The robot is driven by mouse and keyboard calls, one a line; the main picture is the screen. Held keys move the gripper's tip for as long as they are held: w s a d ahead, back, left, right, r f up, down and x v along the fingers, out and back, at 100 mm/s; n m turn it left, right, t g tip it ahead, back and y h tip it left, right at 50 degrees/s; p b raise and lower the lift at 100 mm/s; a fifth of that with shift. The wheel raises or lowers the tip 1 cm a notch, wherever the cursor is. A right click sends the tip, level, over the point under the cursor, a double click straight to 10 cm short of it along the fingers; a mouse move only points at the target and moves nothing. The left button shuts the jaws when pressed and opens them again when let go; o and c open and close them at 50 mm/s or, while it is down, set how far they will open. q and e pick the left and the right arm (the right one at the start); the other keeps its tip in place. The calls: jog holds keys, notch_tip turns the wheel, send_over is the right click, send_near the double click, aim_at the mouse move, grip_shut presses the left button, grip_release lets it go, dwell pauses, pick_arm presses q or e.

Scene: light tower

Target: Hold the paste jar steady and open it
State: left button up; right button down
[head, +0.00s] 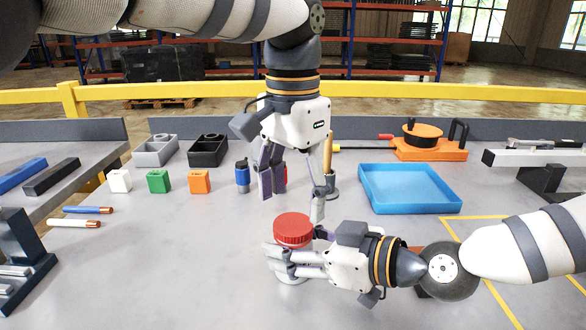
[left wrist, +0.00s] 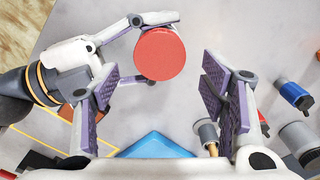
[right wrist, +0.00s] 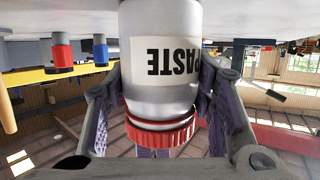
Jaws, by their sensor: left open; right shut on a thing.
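The paste jar (right wrist: 163,62) is a silver-white cylinder with a white PASTE label and a red lid. It stands upright on the table in the head view, mostly hidden behind my right gripper (head: 285,262). My right gripper is shut around the jar's body from the right, below the lid. The red lid (head: 293,228) sits on top of the jar, and it also shows as a disc in the left wrist view (left wrist: 160,54). My left gripper (head: 291,196) points down, open and empty, above and behind the lid. Its fingers are apart from the lid.
A blue tray (head: 408,210) lies right of my left gripper. An orange device (head: 430,145) stands behind. The front left table is mostly clear.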

aim_at(293, 223)
pick_arm(q)
jog(key=shift+f, duration=2)
pick_arm(e)
jog(key=shift+f, duration=0.1)
pick_arm(q)
jog(key=c, duration=1.2)
jog(key=n, duration=0.3)
jog(key=shift+r, duration=0.15)
jog(key=shift+r, duration=1)
jog(key=shift+r, duration=2)
pick_arm(e)
jog(key=c, duration=0.6)
grip_release()
jog(key=shift+c, duration=0.2)
